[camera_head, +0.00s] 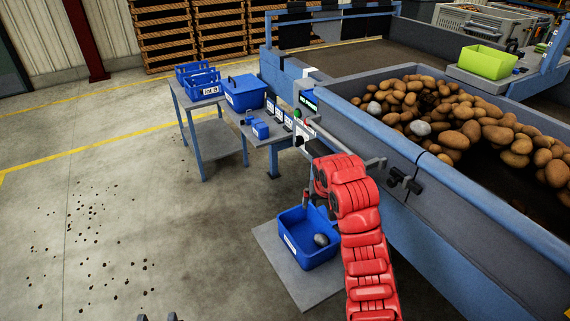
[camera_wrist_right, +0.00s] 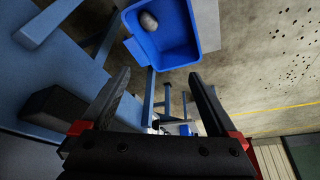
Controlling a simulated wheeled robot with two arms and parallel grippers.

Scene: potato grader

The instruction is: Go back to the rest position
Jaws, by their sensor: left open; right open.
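My right gripper (camera_head: 318,204) hangs at the end of the red arm, above a blue bin (camera_head: 292,246) on a grey platform. In the right wrist view, its two dark fingers (camera_wrist_right: 159,74) are spread apart with nothing between them. The blue bin (camera_wrist_right: 182,46) lies beyond the fingertips, with one grey stone (camera_wrist_right: 148,22) inside; the stone (camera_head: 320,239) also shows in the head view. Only the tips of my left gripper (camera_head: 157,317) show at the bottom edge of the head view, apart and with nothing visible between them.
The grader trough (camera_head: 440,185) with potatoes (camera_head: 455,140) and a few grey stones runs along the right, close to my right arm. A side table (camera_head: 215,137) with blue bins stands behind. A green crate (camera_head: 486,62) sits at far right. The floor at left (camera_head: 100,220) is open, with scattered dirt.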

